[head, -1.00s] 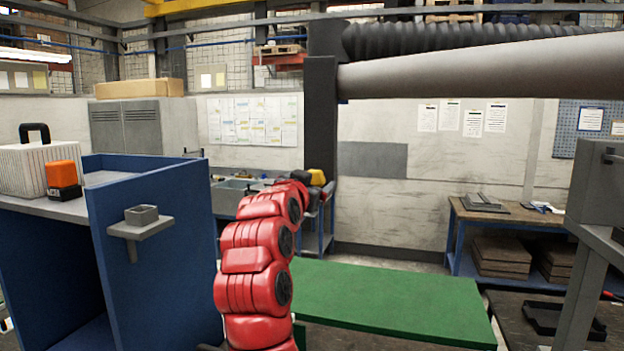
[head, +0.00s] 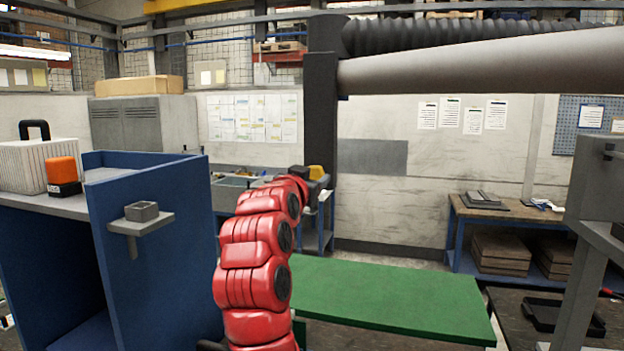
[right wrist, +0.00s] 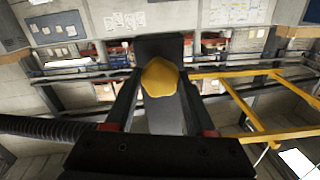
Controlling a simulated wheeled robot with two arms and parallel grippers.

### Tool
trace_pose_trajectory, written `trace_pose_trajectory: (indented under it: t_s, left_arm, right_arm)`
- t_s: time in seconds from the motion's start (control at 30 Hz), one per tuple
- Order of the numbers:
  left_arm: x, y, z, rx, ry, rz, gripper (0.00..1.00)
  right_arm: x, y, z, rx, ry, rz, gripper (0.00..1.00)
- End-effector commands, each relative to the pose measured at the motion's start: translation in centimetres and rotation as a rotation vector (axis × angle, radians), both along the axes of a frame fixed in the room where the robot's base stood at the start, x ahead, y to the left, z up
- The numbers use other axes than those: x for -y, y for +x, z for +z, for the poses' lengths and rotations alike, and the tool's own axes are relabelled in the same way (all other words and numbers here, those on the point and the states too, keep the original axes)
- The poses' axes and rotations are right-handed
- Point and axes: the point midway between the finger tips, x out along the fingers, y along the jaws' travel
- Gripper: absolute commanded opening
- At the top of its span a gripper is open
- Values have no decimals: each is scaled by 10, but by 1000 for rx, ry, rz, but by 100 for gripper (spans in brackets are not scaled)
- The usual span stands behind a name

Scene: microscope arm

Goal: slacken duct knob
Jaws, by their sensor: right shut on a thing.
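The yellow duct knob (head: 316,172) sits at the dark upright post (head: 321,130), at about the middle of the head view. My right gripper (head: 322,182) is at the knob, at the end of my red arm, which partly hides it. In the right wrist view the knob (right wrist: 160,77) is a rounded yellow lobe between the two dark fingers of my gripper (right wrist: 159,90), which is shut on it. The knob's mount behind it is mostly hidden. My left gripper is in neither view.
A thick grey duct (head: 480,68) and a ribbed black hose (head: 430,37) run right from the post. A green bench top (head: 390,300) lies below. A blue cabinet (head: 160,250) stands at left, a grey stand (head: 595,190) at right.

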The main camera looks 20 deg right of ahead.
Motion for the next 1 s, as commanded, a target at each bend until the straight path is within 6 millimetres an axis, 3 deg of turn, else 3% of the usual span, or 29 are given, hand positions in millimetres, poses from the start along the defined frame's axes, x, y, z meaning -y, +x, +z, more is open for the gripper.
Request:
trace_pose_trajectory:
  t_s: [1.0]
  left_arm:
    - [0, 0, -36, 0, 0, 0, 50]
  right_arm:
    - [-1, 0, -3, -511, -760, 1, 0]
